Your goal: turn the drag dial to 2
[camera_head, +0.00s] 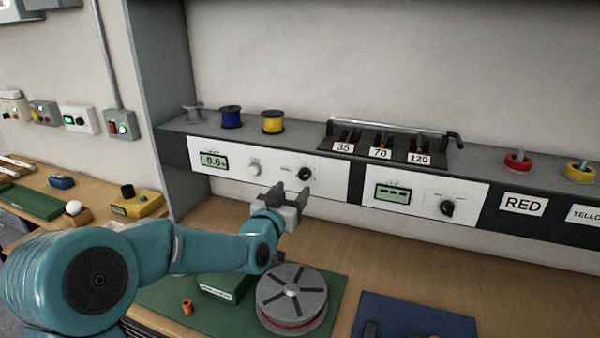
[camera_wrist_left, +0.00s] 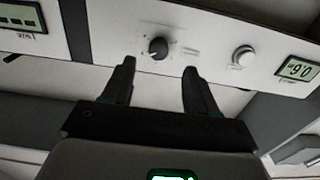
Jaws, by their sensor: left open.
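My left gripper (camera_head: 290,192) is open and empty, just in front of and below this dial. In the left wrist view, which is upside down, the dial (camera_wrist_left: 158,47) lies just beyond and between the two fingertips (camera_wrist_left: 159,66), apart from them. My right gripper is not in view.
A second white panel (camera_head: 415,190) to the right has another black dial (camera_head: 447,208) and a display with dashes. Spools and a rack labelled 35, 70 and 120 (camera_head: 385,150) stand on the shelf above. A grey reel (camera_head: 292,295) lies on the green mat below my left forearm.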

